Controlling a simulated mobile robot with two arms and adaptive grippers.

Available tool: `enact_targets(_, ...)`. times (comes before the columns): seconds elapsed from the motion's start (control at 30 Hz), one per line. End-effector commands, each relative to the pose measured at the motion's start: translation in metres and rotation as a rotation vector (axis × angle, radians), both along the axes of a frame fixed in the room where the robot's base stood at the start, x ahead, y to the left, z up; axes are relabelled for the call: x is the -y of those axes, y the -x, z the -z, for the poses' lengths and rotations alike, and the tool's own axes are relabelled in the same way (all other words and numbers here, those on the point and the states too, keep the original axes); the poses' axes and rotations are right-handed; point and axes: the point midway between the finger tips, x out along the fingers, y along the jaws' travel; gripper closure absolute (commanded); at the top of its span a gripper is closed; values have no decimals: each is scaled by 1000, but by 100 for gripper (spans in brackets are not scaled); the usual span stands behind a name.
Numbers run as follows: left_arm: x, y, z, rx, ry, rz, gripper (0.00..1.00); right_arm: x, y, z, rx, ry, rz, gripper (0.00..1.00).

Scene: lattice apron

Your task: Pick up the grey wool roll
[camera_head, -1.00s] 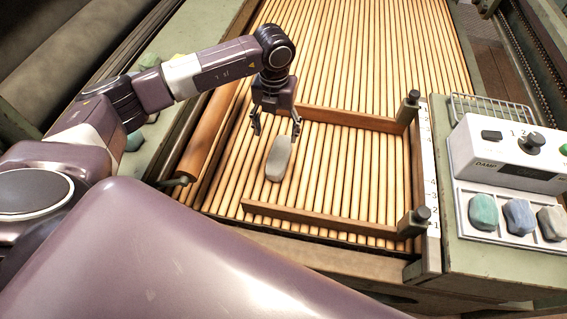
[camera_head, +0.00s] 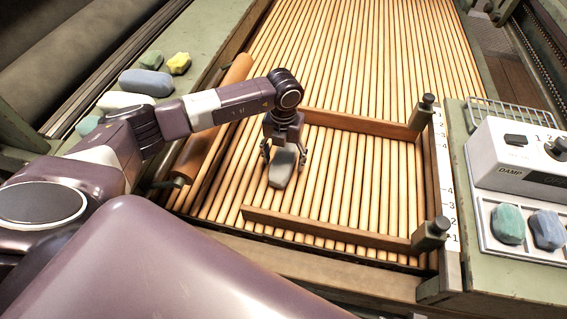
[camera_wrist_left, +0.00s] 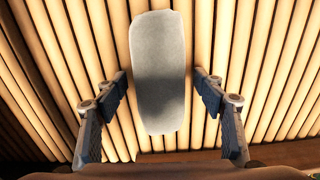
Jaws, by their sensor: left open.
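The grey wool roll (camera_head: 282,170) lies on the slatted wooden apron (camera_head: 345,60), inside the area bounded by wooden bars. In the left wrist view the grey wool roll (camera_wrist_left: 158,60) lies lengthwise between the fingers, with a shadow across its lower part. My left gripper (camera_head: 284,152) is open above the roll, one finger on each side. In the left wrist view the left gripper's fingers (camera_wrist_left: 160,100) stand apart from the roll, with gaps on both sides. The gripper hides part of the roll's far end in the head view. My right gripper is not in view.
Wooden bars (camera_head: 330,227) and (camera_head: 360,121) flank the roll near and far. A white scale strip (camera_head: 446,190) and a white control box (camera_head: 520,155) stand at the right. Green and blue rolls (camera_head: 508,225) lie in a tray there. Several coloured rolls (camera_head: 145,82) lie on the left ledge.

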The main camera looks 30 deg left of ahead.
Motion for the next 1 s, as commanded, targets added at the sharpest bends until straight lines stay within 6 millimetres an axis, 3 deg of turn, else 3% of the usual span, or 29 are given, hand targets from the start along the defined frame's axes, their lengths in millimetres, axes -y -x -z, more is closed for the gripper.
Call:
enact_targets(0.23,0,0,1,1,0,1,38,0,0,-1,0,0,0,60)
enact_targets(0.63,0,0,1,1,0,0,82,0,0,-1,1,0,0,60)
enact_targets(1.0,0,-1,-4,1,0,0,82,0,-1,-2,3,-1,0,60)
